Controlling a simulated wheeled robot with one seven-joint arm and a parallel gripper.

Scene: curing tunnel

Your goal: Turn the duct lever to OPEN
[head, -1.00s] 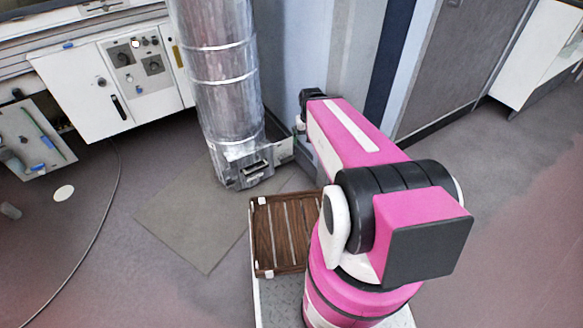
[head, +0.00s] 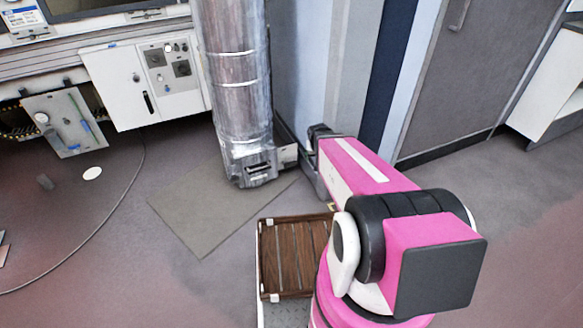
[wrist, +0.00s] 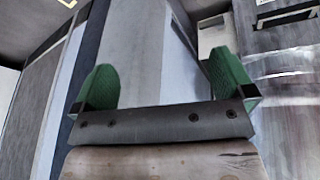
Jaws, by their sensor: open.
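The silver duct (head: 235,85) stands upright left of my arm in the head view. At its foot is a metal box with a dark slot (head: 260,168), and a pale plate (head: 288,155) sticks out to the right. In the wrist view the duct's metal side (wrist: 290,70) is at the right edge, with the pale plate (wrist: 212,36) beside it. I cannot clearly make out a lever or an OPEN mark. My gripper (wrist: 162,78) is open, its two green fingers apart with nothing between them. The fingers are mostly hidden by my arm in the head view.
A wall with grey and blue stripes (head: 350,60) is close behind my gripper. A white cabinet with knobs (head: 150,85) stands left of the duct. A brown slatted tray (head: 283,218) is beside my arm.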

